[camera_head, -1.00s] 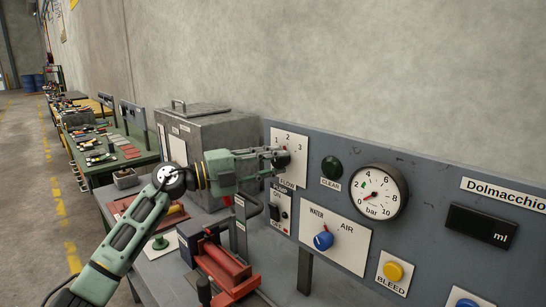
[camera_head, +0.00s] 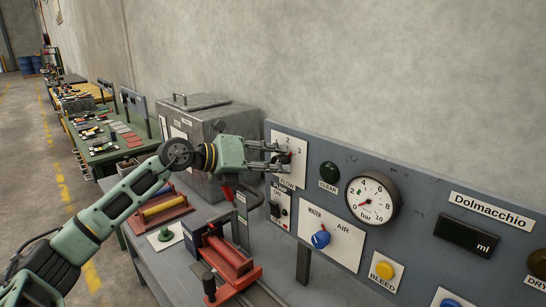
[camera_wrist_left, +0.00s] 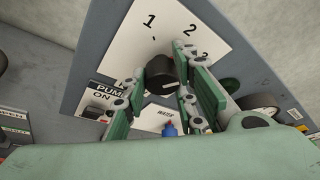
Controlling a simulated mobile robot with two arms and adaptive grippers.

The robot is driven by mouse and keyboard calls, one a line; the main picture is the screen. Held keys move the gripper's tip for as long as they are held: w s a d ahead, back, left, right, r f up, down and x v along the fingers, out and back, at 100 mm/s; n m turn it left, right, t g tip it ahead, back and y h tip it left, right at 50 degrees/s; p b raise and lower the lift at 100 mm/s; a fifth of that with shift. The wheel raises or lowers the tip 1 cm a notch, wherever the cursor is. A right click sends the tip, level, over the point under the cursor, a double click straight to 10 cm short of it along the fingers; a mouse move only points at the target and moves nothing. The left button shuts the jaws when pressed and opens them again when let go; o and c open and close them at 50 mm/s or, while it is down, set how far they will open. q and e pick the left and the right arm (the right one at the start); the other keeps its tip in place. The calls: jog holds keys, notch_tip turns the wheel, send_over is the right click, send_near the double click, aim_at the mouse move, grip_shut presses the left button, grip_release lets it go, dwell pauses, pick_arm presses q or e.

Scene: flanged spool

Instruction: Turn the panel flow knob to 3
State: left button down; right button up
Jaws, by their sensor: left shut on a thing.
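The flow knob (camera_wrist_left: 160,72) is dark and round, with a light line on its face, on a white plate (camera_wrist_left: 125,45) marked 1, 2 and 3. My left gripper (camera_wrist_left: 161,68) is shut on it, one finger on each side in the left wrist view. In the head view my left gripper (camera_head: 284,157) reaches the plate (camera_head: 295,176) at the panel's left end and hides most of the knob. I cannot tell surely which number the line points to. My right gripper is not in view.
The grey panel (camera_head: 420,228) also carries a green CLEAR button (camera_head: 329,173), a bar gauge (camera_head: 373,198), a blue WATER/AIR knob (camera_head: 321,239), a pump switch (camera_head: 276,209) and a yellow BLEED button (camera_head: 384,270). A grey metal box (camera_head: 205,135) stands behind my arm. Red fixtures (camera_head: 228,262) sit below.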

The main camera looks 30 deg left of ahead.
pick_arm(q)
jog(key=shift+f+m+y+p, duration=0.1)
jog(key=shift+m+y+p, duration=0.3)
jog(key=shift+m+y, duration=0.6)
jog(key=shift+m, duration=0.3)
jog(key=c, duration=1.5)
grip_release()
jog(key=shift+a, duration=0.1)
jog(key=shift+s+r, duration=0.1)
jog(key=shift+r, duration=0.1)
jog(key=shift+v, duration=5.85)
jog(key=shift+a+f, duration=0.1)
